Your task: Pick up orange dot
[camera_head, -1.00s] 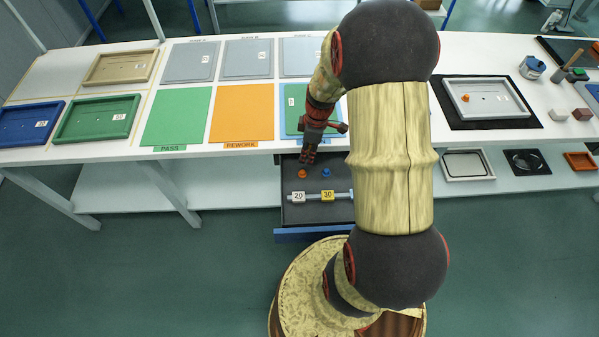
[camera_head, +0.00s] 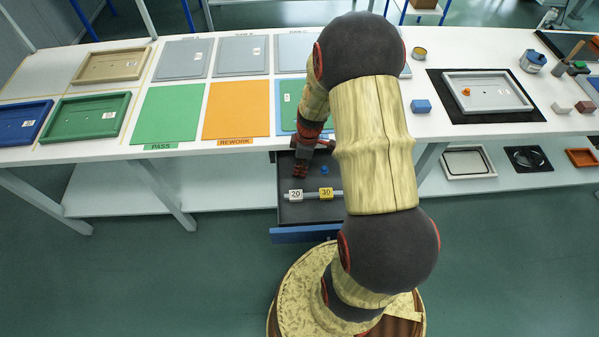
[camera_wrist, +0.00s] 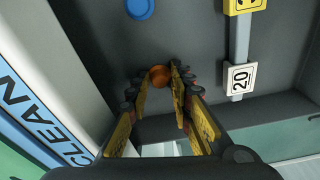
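The orange dot (camera_wrist: 160,75) lies on the dark floor of the open drawer (camera_head: 319,212). In the wrist view it is between the tips of my gripper (camera_wrist: 159,81), one finger on each side. The gap to the fingers is small, and contact cannot be made out. My gripper looks open, with the dot low between its tips. In the head view my gripper (camera_head: 301,172) reaches down into the drawer and hides the dot. A blue dot (camera_head: 324,169) sits just right of it, also in the wrist view (camera_wrist: 140,8).
A rail in the drawer carries a white "20" block (camera_head: 295,195) and a yellow "30" block (camera_head: 326,193). The worktop's front edge is behind the drawer. Another small orange piece (camera_head: 466,92) lies in a grey tray (camera_head: 450,83) at right.

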